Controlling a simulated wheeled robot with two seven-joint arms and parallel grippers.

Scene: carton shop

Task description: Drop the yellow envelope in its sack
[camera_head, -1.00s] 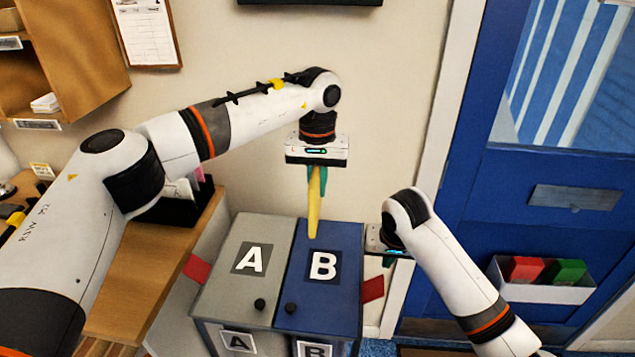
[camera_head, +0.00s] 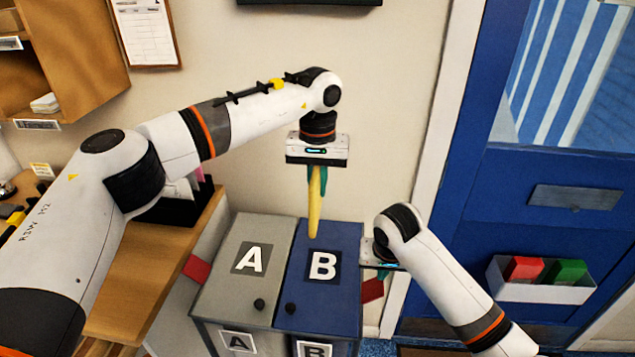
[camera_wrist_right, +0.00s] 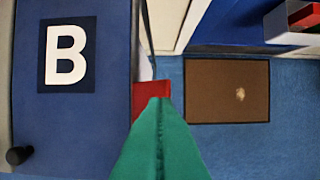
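The yellow envelope (camera_head: 314,215) hangs edge-on and upright from my left gripper (camera_head: 317,172), whose teal fingers are shut on it. It is over the back of the blue lid marked B (camera_head: 345,262); the grey lid marked A (camera_head: 222,280) is beside it. Both lids are down, so any sacks under them are hidden. My right gripper (camera_head: 382,274) is at the right side of the blue box, by a red tab (camera_head: 373,291). In the right wrist view its green fingers (camera_wrist_right: 160,115) meet along a seam, with the red tab (camera_wrist_right: 148,95) just beyond them.
Each lid has a dark knob near its front edge, such as the one on B (camera_head: 291,309). A wooden counter (camera_head: 150,285) stands left of the boxes. A blue door (camera_head: 560,200) with a white bin (camera_head: 540,293) is at right. A brown mat (camera_wrist_right: 225,92) lies on the floor.

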